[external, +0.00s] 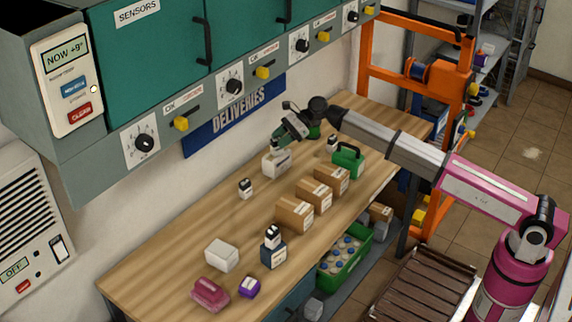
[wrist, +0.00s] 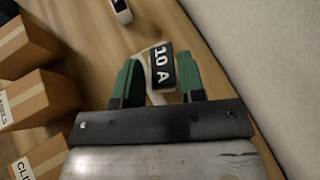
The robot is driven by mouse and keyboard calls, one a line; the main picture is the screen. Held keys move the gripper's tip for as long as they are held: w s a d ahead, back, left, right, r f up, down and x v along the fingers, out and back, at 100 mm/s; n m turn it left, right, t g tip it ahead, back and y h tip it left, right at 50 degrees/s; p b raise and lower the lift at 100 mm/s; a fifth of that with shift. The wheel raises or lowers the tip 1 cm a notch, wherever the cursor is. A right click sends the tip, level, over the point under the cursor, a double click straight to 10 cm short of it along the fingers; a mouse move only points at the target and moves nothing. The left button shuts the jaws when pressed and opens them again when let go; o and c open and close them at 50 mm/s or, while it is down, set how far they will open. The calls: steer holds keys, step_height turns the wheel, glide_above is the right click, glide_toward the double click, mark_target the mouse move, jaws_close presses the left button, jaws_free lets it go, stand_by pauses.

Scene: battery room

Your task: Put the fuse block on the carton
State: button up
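The fuse block (wrist: 161,66) has a black face marked "10 A" and sits between the green fingers of my gripper (wrist: 158,88) in the wrist view. In the external view my gripper (external: 282,141) is over a white item (external: 275,164) near the wall side of the bench; the block is small and partly hidden there. Three brown cartons (external: 294,214) stand in a row to the right and front of my gripper. They also show at the left of the wrist view (wrist: 35,97). I cannot tell which is meant.
Similar white-and-black blocks stand on the wooden bench (external: 150,265): one alone (external: 246,188), one on a blue box (external: 273,256). A green handled item (external: 348,161) is to the right. A white box (external: 221,256) and pink item (external: 210,294) are at the near left.

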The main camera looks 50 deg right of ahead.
steer(key=shift+o, duration=1.3)
steer(key=shift+r, duration=0.2)
steer(key=v, duration=1.2)
